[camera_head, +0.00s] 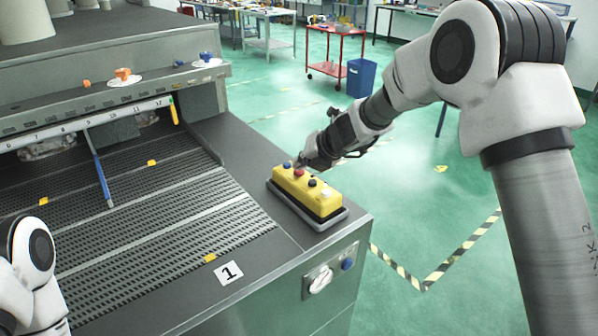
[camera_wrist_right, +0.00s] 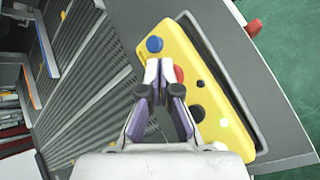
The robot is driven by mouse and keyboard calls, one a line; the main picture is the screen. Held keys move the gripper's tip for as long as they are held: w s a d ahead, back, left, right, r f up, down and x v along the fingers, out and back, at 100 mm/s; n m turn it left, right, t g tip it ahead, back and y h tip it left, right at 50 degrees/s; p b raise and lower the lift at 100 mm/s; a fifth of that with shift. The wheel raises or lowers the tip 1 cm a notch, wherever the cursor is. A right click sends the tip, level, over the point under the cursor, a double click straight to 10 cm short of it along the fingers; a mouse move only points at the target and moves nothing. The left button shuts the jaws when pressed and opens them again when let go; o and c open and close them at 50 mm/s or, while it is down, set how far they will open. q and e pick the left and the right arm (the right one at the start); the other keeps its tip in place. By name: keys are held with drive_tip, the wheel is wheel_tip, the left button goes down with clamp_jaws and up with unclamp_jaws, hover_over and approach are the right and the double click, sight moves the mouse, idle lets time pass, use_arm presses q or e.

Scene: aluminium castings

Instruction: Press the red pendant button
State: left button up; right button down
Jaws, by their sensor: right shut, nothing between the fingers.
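The yellow pendant (camera_head: 301,196) lies in a dark tray near the right corner of the machine's top. Its red button (camera_head: 299,173) sits between a blue button (camera_head: 287,165) and a black one (camera_head: 312,182). My right gripper (camera_head: 302,161) is shut and empty, with its tips just above the pendant at the red button. In the right wrist view the fingertips (camera_wrist_right: 159,69) lie between the blue button (camera_wrist_right: 155,44) and the red button (camera_wrist_right: 179,74), partly covering the red one. Contact cannot be told. My left gripper is out of view.
A slatted bed (camera_head: 150,215) fills the machine top to the left, with a blue rod (camera_head: 99,170) on it. A number 1 plate (camera_head: 229,272) lies near the front. A red cart (camera_head: 338,70) and a blue bin (camera_head: 361,78) stand behind on green floor.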

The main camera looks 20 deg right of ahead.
sight(302, 172)
drive_tip(key=shift+f, duration=0.35)
idle(0.5)
drive_tip(key=shift+r+p, duration=0.75)
drive_tip(key=shift+r, duration=0.15)
wheel_tip(302, 172, up, 5)
drive_tip(key=p, duration=0.5)
drive_tip(key=shift+r, duration=0.1)
idle(0.3)
